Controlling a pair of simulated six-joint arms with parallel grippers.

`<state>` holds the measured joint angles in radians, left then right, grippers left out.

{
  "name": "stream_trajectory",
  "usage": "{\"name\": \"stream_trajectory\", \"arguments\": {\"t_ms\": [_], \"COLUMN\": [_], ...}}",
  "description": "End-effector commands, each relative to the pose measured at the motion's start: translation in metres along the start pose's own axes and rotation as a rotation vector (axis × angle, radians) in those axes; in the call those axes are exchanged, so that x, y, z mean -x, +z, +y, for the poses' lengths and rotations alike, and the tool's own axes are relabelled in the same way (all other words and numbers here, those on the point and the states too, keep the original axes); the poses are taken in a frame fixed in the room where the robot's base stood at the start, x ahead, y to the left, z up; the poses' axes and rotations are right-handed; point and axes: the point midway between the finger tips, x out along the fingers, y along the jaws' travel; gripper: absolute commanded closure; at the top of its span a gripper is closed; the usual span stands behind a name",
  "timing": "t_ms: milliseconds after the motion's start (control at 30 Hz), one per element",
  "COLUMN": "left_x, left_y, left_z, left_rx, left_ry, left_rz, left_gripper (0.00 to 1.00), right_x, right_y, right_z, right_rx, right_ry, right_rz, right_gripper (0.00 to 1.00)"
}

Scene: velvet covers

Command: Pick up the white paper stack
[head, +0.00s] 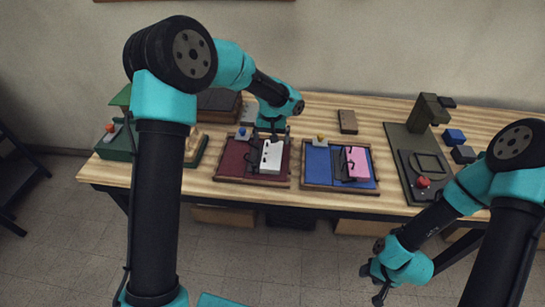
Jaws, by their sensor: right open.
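The white paper stack (272,157) lies on the dark red velvet tray (233,160), left of centre on the wooden table. My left gripper (270,133) is directly above and behind the stack, pointing down. Its fingertips are too small and dark to show whether they are apart or touch the stack. My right gripper (374,283) is open and empty, low in front of the table, well away from the stack.
A blue velvet tray (316,168) with a pink stack (356,162) stands right of the red one. A dark press with a red knob (423,182) and several small blocks are at the right. A green device (117,146) stands at the left.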

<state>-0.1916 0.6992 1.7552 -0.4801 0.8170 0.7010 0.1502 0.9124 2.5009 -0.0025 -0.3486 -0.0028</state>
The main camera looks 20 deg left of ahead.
Motion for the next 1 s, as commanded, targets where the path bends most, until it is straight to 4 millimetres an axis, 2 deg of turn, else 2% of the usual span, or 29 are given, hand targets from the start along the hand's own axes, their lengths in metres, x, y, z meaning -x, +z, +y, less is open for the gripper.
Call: {"name": "stream_trajectory", "arguments": {"t_ms": [100,200,667,1000], "left_x": [-0.020,-0.030,-0.037,-0.078], "left_y": [0.000,0.000,0.000,0.001], "left_z": [-0.001,0.000,0.000,0.001], "left_rx": [-0.001,0.000,0.000,0.000], "left_ry": [-0.001,0.000,0.000,-0.001], "left_rz": [-0.002,-0.001,0.000,-0.002], "left_gripper": [0.00,0.00,0.00,0.00], "right_x": [0.000,0.000,0.000,0.000], "right_y": [0.000,0.000,0.000,0.000], "right_z": [0.000,0.000,0.000,0.000], "right_rx": [0.000,0.000,0.000,0.000], "right_ry": [0.000,0.000,0.000,0.000], "right_rz": [0.000,0.000,0.000,0.000], "right_gripper": [0.55,0.55,0.55,0.55]}}
